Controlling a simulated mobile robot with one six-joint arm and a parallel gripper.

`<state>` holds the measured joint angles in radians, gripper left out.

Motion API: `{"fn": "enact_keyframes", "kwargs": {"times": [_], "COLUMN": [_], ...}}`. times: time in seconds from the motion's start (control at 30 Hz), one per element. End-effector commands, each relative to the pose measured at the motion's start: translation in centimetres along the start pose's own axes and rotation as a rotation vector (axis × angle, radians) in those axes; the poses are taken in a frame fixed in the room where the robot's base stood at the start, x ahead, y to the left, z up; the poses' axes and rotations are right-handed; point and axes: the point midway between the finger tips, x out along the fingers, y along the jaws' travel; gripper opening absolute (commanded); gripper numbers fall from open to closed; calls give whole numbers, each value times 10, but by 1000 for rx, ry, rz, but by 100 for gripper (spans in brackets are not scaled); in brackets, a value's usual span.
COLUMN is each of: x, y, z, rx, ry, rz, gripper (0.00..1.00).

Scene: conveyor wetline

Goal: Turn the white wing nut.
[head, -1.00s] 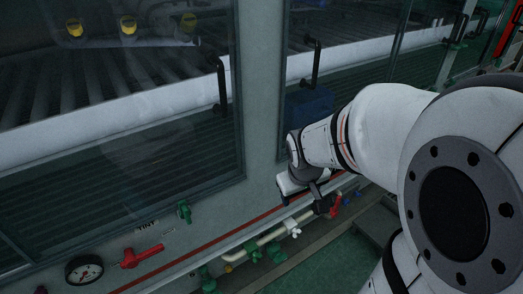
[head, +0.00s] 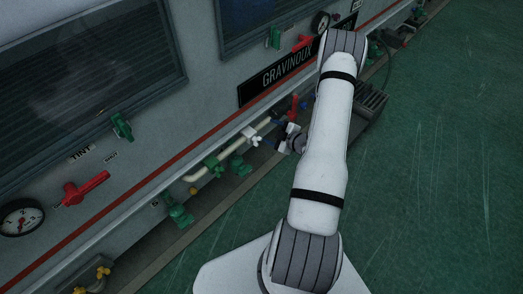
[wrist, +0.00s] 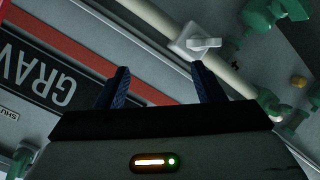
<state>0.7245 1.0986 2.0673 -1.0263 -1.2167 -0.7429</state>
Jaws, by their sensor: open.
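The white wing nut (head: 251,136) sits on a cream pipe low along the machine's side in the head view. In the wrist view the white wing nut (wrist: 201,43) shows at the top, a little right of centre, on the same pipe. My gripper (wrist: 158,84) is open and empty in the wrist view, its two dark blue fingers apart. The wing nut lies beyond the right fingertip and not between the fingers. In the head view my gripper (head: 280,134) is small and dark, just right of the wing nut, partly hidden by my arm.
Green valves (head: 213,165) sit on the pipe left of the nut. A red valve handle (head: 86,188) and a gauge (head: 20,217) are on the panel. A black GRAVINOUX sign (head: 288,77) is above. The green floor (head: 430,170) is clear at right.

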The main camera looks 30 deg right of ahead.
Motion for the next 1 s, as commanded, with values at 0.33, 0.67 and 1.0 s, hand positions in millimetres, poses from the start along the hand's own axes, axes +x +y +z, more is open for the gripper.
{"fn": "enact_keyframes", "kwargs": {"times": [0.33,0.67,1.0], "x": [-26,-3,39], "y": [-75,-76,-65], "z": [44,37,24], "rx": [42,42,43], "ry": [279,312,308], "rz": [181,202,205], "gripper": [62,62,62]}}
